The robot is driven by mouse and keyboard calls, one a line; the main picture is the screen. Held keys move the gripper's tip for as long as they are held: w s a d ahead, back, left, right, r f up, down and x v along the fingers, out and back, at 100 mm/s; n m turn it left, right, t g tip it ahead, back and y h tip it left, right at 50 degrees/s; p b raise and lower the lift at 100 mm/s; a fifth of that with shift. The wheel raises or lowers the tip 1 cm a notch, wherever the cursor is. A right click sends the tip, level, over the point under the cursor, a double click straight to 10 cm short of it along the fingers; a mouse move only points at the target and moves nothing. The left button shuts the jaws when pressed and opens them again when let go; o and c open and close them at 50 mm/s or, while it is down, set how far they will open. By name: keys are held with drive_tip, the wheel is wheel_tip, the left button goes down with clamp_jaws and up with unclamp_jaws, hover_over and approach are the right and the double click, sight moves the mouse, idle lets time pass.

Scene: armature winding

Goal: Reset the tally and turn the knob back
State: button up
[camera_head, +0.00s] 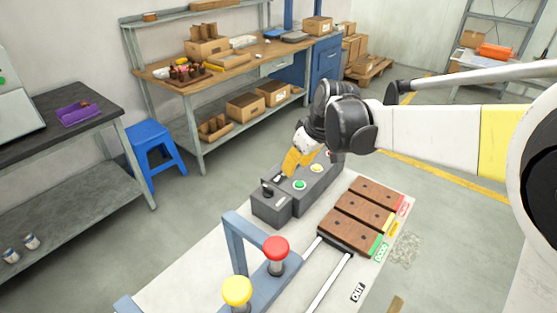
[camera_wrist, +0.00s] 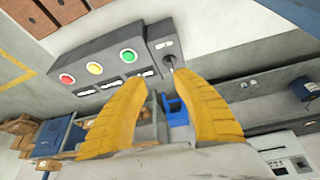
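A grey control box (camera_head: 312,190) stands on the pale bench, with green (camera_head: 299,184) and yellow (camera_head: 316,168) buttons. The wrist view shows red (camera_wrist: 67,79), yellow (camera_wrist: 95,68) and green (camera_wrist: 128,56) buttons, with small dark slots and white marks beside them, perhaps the tally. A smaller grey block at its end carries a dark knob or lever (camera_wrist: 168,61). My gripper (camera_wrist: 160,78) is open, its yellow fingers spread, above the box near that end. The knob shows between the fingertips, nearer the right one; contact cannot be told. Nothing shows in the grip.
Wooden blocks (camera_head: 350,237) lie beside the box next to coloured labels. A blue frame (camera_head: 236,240) with red (camera_head: 275,248) and yellow (camera_head: 237,290) knobs stands in front. A workbench (camera_head: 255,53) with cartons and a blue stool (camera_head: 155,145) are behind.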

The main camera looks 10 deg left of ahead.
drive_tip(key=n, duration=0.2)
approach(268, 187)
drive_tip(key=shift+g+y, duration=0.3)
drive_tip(key=b+x, duration=0.1)
drive_tip(key=x, duration=0.2)
drive_tip(key=b+x, duration=0.1)
drive_tip(key=x, duration=0.2)
drive_tip(key=b+x, duration=0.2)
drive_tip(key=x, duration=0.2)
drive_tip(key=shift+w+d+f, duration=0.1)
drive_tip(key=shift+w+d, duration=0.05)
drive_tip(key=shift+d, duration=0.1)
clamp_jaws()
